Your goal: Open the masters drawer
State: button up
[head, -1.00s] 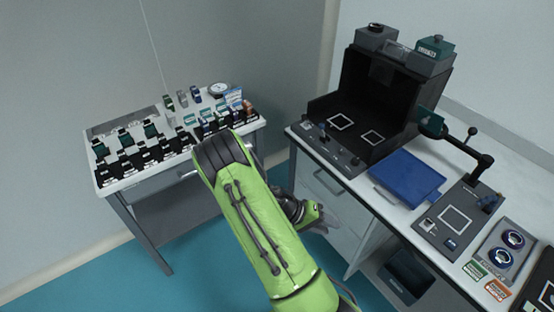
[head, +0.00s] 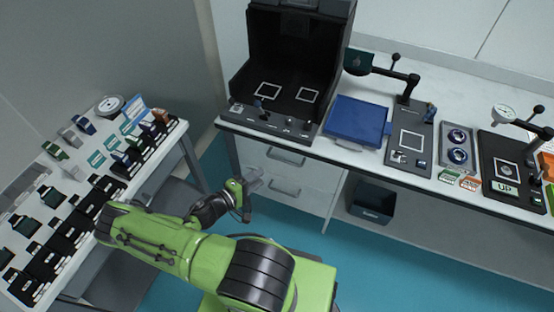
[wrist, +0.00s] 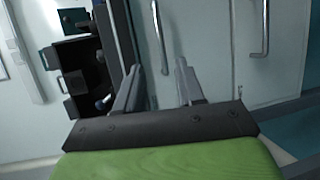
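Two pale drawer fronts sit under the right bench, an upper one (head: 262,153) and a lower one (head: 310,196). Each has a metal bar handle, the upper handle (head: 286,160) and the lower handle (head: 285,189). Both look shut, and I can read no label that tells which is the masters drawer. My gripper (head: 254,181) is in front of the drawers, just left of the lower handle in the head view. In the wrist view its fingers (wrist: 158,85) are apart and empty, with one handle (wrist: 161,38) beyond the gap and another handle (wrist: 262,30) to the right.
The right bench carries a black open-fronted box (head: 285,107), a blue tray (head: 357,121) and several instruments. A dark bin (head: 372,203) stands beneath it. A left table (head: 180,140) holds rows of small parts. Teal floor lies between them.

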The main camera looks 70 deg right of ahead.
aim_at(284, 160)
jog(key=b+x, duration=0.1)
jog(key=x, duration=1.2)
jog(key=shift+s+d+f, duration=0.1)
jog(key=shift+d+f, duration=0.1)
jog(key=shift+d, duration=0.05)
jog(key=shift+c, duration=0.3)
grip_shut()
